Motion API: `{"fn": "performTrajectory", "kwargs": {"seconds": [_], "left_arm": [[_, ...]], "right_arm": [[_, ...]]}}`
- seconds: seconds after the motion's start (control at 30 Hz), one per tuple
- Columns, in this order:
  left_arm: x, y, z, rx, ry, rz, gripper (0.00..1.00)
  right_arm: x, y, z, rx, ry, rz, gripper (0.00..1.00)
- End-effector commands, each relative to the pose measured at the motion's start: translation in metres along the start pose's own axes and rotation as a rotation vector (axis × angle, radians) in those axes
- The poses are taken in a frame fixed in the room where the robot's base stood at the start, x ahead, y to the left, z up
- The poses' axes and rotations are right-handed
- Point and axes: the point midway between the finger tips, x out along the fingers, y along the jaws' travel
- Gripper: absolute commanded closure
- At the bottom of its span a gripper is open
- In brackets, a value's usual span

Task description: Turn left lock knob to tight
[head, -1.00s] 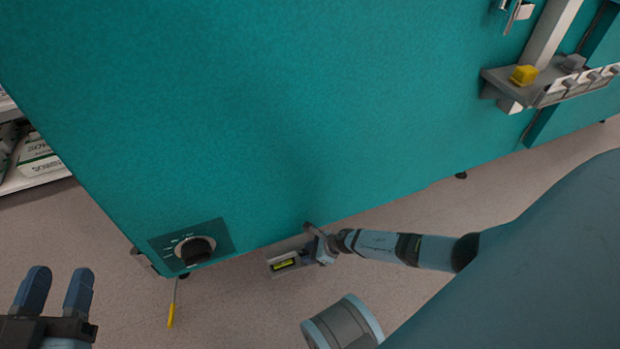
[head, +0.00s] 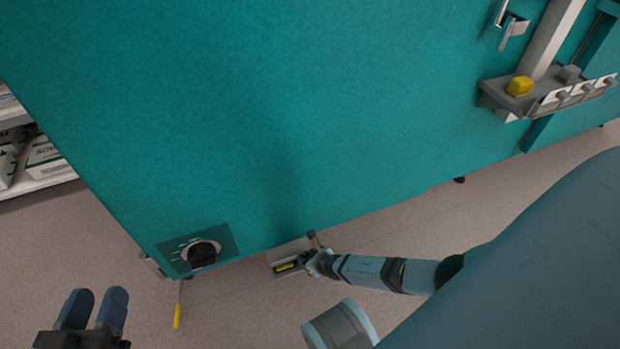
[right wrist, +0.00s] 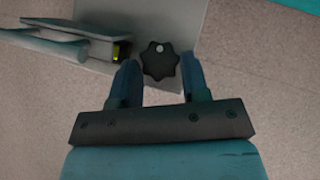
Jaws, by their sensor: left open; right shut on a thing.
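In the head view my right gripper (head: 311,262) is low by the teal chamber's bottom edge, next to a small grey bracket with a yellow-green vial (head: 286,267); the knob is hidden there. My left gripper (head: 93,300) is open and empty at the lower left. The knob's tight mark cannot be seen.
The teal chamber (head: 260,120) fills the middle. It has a black dial (head: 202,255) low on the left and a yellow-handled rod (head: 177,316) below. A shelf with a yellow block (head: 519,86) stands out at upper right.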

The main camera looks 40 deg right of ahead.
Motion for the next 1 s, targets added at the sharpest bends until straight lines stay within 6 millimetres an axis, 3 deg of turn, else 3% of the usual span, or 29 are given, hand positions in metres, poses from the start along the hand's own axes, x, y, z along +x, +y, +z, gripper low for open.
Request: {"fn": "performTrajectory", "kwargs": {"seconds": [0.57,0.6,0.7,1.0], "left_arm": [[0.0002,0.0010,0.0018,-0.018,-0.012,0.000,0.56],[0.0001,0.0011,0.0013,-0.017,-0.011,0.000,0.56],[-0.0002,0.0013,-0.0001,-0.017,-0.007,0.000,0.56],[-0.0006,0.0017,-0.0031,-0.016,-0.004,0.001,0.56]], "right_arm": [[-0.0001,0.0006,-0.0011,0.031,0.001,-0.031,0.81],[-0.0001,0.0006,-0.0011,0.031,0.001,-0.030,0.56],[-0.0001,0.0006,-0.0010,0.031,0.001,-0.030,0.33],[-0.0013,0.0006,-0.0001,0.030,0.001,-0.030,0.32]]}}
